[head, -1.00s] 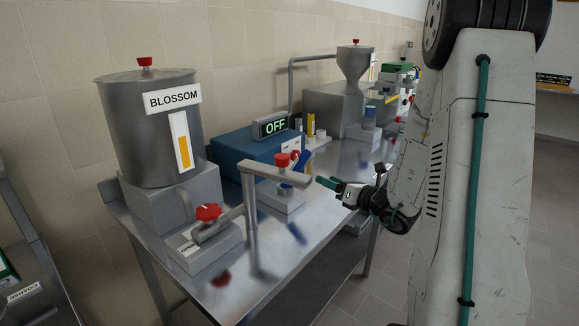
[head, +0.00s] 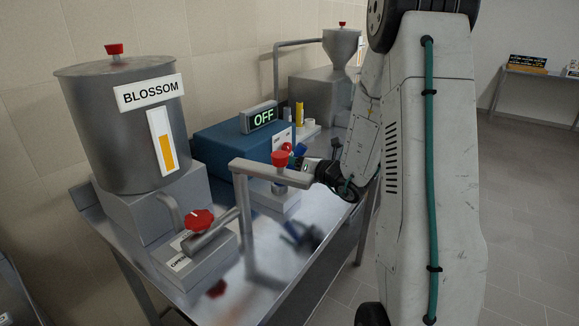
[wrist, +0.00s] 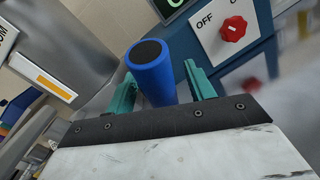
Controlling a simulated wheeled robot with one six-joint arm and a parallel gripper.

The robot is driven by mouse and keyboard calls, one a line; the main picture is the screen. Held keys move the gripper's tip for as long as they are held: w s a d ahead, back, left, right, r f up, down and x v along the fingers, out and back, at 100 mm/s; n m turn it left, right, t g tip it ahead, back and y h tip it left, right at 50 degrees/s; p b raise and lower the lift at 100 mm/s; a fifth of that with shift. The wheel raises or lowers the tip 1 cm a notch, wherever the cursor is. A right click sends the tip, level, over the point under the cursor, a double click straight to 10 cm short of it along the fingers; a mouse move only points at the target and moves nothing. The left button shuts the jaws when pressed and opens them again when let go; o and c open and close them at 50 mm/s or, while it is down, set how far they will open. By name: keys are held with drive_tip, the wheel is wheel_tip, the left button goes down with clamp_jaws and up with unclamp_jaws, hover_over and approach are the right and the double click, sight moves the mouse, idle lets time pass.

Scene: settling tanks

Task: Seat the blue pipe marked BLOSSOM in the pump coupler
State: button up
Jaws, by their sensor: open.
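The blue pipe (wrist: 152,70) stands between my gripper's spread teal fingers in the wrist view, its dark open end towards the camera. No marking on it is legible. In the head view only a small part of the pipe (head: 299,149) shows, beside a red knob. My gripper (wrist: 161,82) is open around the pipe; I cannot tell whether either finger touches it. In the head view my gripper (head: 306,166) is largely hidden behind the metal spout and its knob. A grey block (head: 272,196) sits below the spout; I cannot tell whether it is the pump coupler.
A tank (head: 122,135) labelled BLOSSOM stands at the left. A blue box (head: 222,146) with a display (head: 262,117) reading OFF stands behind the spout (head: 247,167). A grey block with a red knob (head: 199,220) sits in front of the tank. The bench's front right is fairly clear.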

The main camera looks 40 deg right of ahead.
drive_tip(key=shift+w+a, duration=0.15)
drive_tip(key=shift+w, duration=0.55)
clamp_jaws()
